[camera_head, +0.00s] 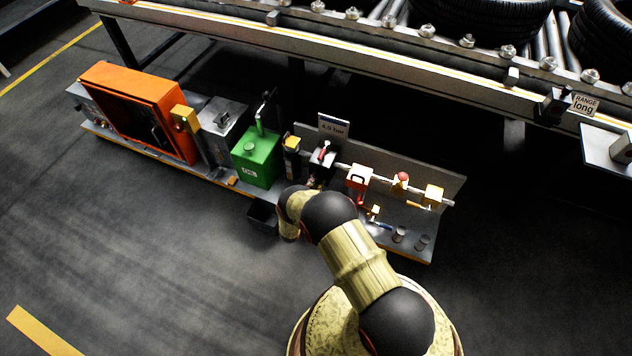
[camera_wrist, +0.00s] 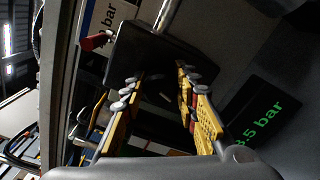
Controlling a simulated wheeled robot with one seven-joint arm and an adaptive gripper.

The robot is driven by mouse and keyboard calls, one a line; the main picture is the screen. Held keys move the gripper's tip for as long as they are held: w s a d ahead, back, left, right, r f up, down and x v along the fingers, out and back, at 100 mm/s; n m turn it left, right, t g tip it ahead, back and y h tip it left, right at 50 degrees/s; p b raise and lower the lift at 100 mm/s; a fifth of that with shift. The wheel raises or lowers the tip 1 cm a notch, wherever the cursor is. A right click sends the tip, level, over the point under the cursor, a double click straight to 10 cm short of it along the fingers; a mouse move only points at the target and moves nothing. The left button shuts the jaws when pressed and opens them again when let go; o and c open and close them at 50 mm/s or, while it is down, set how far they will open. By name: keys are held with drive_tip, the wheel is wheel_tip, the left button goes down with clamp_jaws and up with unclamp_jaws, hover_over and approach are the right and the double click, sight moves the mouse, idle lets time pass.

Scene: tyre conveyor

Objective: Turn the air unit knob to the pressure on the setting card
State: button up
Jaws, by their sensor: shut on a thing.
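The setting card (camera_head: 333,126) stands behind the air unit and appears to read 4.0 bar; part of it shows in the wrist view (camera_wrist: 108,18). The air unit (camera_head: 321,158) is a dark block on a pipe, seen close in the wrist view (camera_wrist: 150,45). My gripper (camera_wrist: 160,84) has its yellow fingers on both sides of the dark knob (camera_wrist: 156,97) below the block and is shut on it. A dark display (camera_wrist: 250,112) shows green text ending in ".5 bar", its first digit partly hidden. My arm hides most of the gripper in the head view.
A green box (camera_head: 257,157) and an orange cabinet (camera_head: 140,112) stand to the left. A red-and-white valve (camera_head: 359,178) and yellow fittings (camera_head: 433,195) sit along the pipe to the right. The tyre conveyor (camera_head: 400,60) runs above and behind. The floor at left is clear.

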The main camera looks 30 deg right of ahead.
drive_tip(key=shift+m, duration=0.3)
drive_tip(key=o, duration=1.1)
drive_tip(key=shift+o, duration=0.3)
drive_tip(key=v, duration=1.2)
